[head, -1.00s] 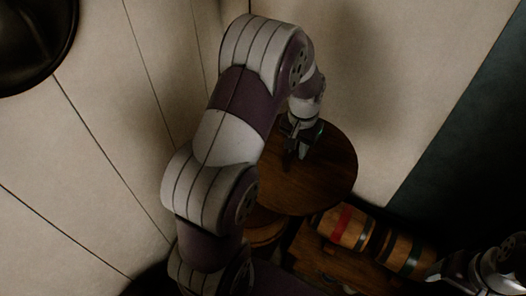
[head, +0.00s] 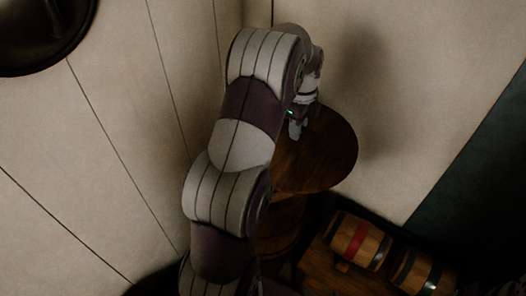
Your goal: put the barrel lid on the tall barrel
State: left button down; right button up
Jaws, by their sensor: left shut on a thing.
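The barrel lid (head: 325,158) is a round, dark brown wooden disc right of my left arm, near the corner of the walls. My left gripper (head: 297,132) is at the lid's upper left part and is shut on it; the fingertips are small and dark, and my arm covers the lid's left side. A brown rounded wooden body, which looks like the tall barrel (head: 282,222), shows just below the lid, partly hidden by the lid and my arm. I cannot tell whether the lid touches it. My right gripper is not in view.
Pale panelled walls stand close behind. A dark round object (head: 40,35) is at the top left.

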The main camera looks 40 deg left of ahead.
pick_arm(q)
jog(key=a+f, duration=0.2)
jog(key=a, duration=0.1)
jog(key=s+a+f, duration=0.1)
jog(key=a+f, duration=0.1)
jog(key=a, duration=0.1)
jog(key=s+a+f+p, duration=0.1)
jog(key=a+f, duration=0.1)
jog(key=a, duration=0.2)
jog(key=shift+s+a+f, duration=0.1)
jog(key=shift+s+f, duration=0.05)
jog(key=shift+f, duration=0.05)
notch_tip(320, 180, down, 4)
jog(key=shift+f, duration=0.1)
jog(key=c, duration=1)
grip_release()
